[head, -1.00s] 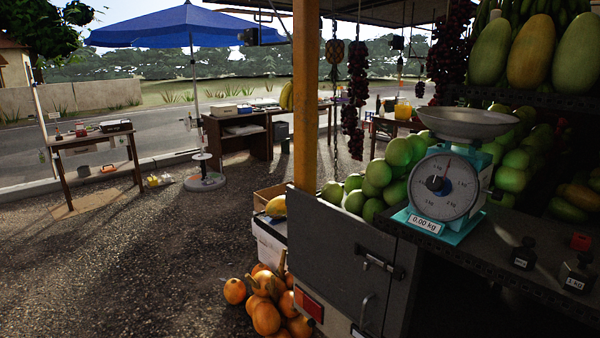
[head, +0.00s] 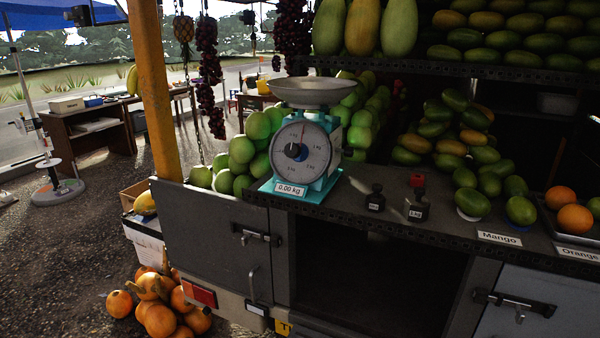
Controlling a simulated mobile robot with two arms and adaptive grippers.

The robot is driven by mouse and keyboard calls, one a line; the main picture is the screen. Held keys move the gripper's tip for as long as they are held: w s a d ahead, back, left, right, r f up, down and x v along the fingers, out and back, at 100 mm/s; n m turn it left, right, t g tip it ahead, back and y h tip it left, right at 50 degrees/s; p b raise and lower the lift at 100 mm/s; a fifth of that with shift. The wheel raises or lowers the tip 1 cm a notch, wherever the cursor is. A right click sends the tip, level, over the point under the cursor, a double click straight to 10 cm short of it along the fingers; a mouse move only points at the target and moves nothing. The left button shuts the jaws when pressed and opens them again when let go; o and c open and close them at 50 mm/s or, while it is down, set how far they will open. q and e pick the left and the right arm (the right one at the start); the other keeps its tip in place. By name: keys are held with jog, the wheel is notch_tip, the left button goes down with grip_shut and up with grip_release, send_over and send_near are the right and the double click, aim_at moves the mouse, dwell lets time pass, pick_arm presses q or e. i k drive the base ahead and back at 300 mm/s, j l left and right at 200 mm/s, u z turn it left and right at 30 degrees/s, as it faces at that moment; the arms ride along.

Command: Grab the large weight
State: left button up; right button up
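Two dark weights with knobs stand upright on the truck's dark counter, right of the scale. The larger weight (head: 417,206) has a pale label that seems to read 1 KG. The smaller weight (head: 376,199) stands just left of it, apart from it, with a label too small to read. A small red object (head: 417,180) sits right behind the larger weight. Neither of my grippers shows in the head view.
A teal scale (head: 304,150) with a metal pan reads 0.00 kg on the counter (head: 345,208). Green mangoes (head: 472,201) and a Mango sign (head: 499,238) lie to the right, with oranges (head: 574,218) beyond. Pumpkins (head: 160,320) lie on the ground at lower left.

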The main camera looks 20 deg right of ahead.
aim_at(416, 208)
jog(key=z, duration=1.45)
